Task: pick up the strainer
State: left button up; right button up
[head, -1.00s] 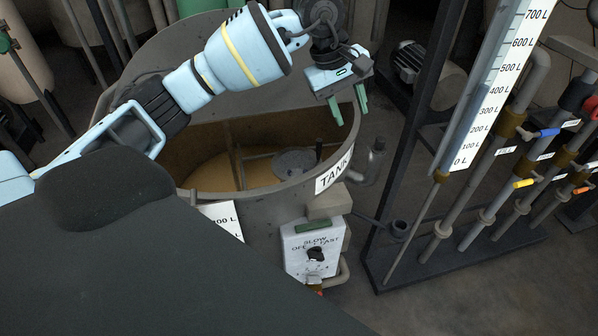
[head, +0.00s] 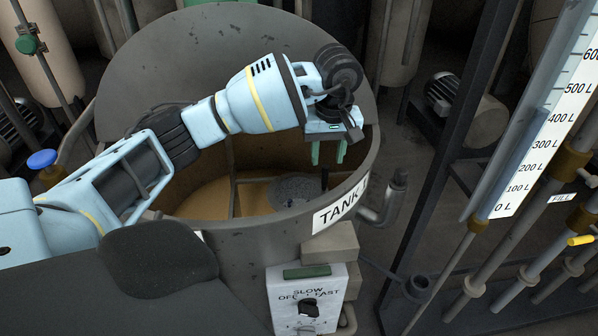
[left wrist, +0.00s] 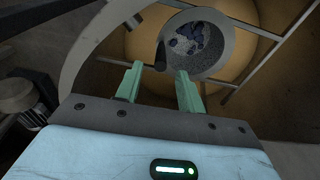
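The strainer (head: 296,188) is a round grey pan inside the open tank, near the tank's front right wall. It also shows in the left wrist view (left wrist: 221,61), with a wide rim, a speckled bottom and a dark bluish patch inside. A short dark stub, perhaps its handle, points toward my fingers. My left gripper (head: 328,155) is over the tank's right side, above the strainer. Its two green fingers (left wrist: 160,82) point toward the strainer's near rim and are apart, with nothing between them. My right gripper is out of view.
The tank (head: 262,228) has a raised lid (head: 230,45) behind my arm and crossbars inside above brownish liquid. A speed switch box (head: 306,295) is at its front. A dark post (head: 447,130), a level gauge (head: 545,125) and pipes stand to the right.

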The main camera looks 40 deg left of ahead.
aim_at(325, 175)
pick_arm(q)
jog(key=shift+w+a+f, duration=0.15)
jog(key=shift+a+f, duration=0.05)
jog(key=shift+f, duration=1.55)
jog(key=shift+w+a+f, duration=0.1)
jog(key=shift+a+f, duration=0.05)
jog(key=shift+f, duration=1.6)
grip_shut()
